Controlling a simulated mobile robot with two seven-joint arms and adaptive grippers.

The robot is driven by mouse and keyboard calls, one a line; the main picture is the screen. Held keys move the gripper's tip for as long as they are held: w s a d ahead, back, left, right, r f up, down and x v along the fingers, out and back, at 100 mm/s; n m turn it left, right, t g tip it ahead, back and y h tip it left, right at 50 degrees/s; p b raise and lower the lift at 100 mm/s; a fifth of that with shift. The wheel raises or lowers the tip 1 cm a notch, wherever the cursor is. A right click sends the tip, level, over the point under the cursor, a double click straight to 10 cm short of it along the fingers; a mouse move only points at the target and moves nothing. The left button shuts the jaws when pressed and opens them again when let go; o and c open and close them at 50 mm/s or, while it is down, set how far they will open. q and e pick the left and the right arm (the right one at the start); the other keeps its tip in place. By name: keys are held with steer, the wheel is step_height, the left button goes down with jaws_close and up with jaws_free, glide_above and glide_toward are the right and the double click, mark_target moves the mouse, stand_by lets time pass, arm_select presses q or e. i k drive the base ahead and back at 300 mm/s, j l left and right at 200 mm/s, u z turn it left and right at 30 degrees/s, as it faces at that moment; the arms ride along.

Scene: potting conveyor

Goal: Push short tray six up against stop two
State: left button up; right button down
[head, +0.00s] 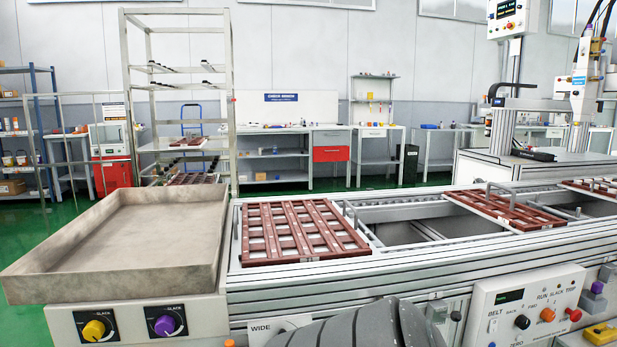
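Three reddish-brown slatted trays lie on the conveyor (420,262). The nearest, largest-looking tray (247,234) lies flat at the left end. A middle tray (517,219) lies farther right, and a third tray (603,191) is partly cut off at the right edge. I can read no numbers on them, so I cannot tell which is short tray six. Bent metal bars stand by the trays, one beside the left tray (346,209) and one at the middle tray (488,190). I cannot tell which, if any, is stop two. Neither gripper is in view.
A wide, empty, shallow bin (110,243) stands left of the conveyor. Open gaps show between the left and middle trays. A control panel (527,311) with knobs is on the front right. A grey rounded part, seemingly my arm, covers the bottom middle. A tall rack (227,100) stands behind.

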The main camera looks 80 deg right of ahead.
mark_target(519, 219)
steer(key=k+l+u, duration=0.4)
steer(key=k+l, duration=0.15)
steer(key=k, duration=0.2)
steer(key=k+z, duration=0.25)
steer(key=z, duration=0.2)
steer(key=k+z, duration=0.25)
steer(key=z, duration=0.15)
steer(key=k+l+z, duration=0.1)
steer(key=k+z, duration=0.15)
steer(key=z, duration=0.2)
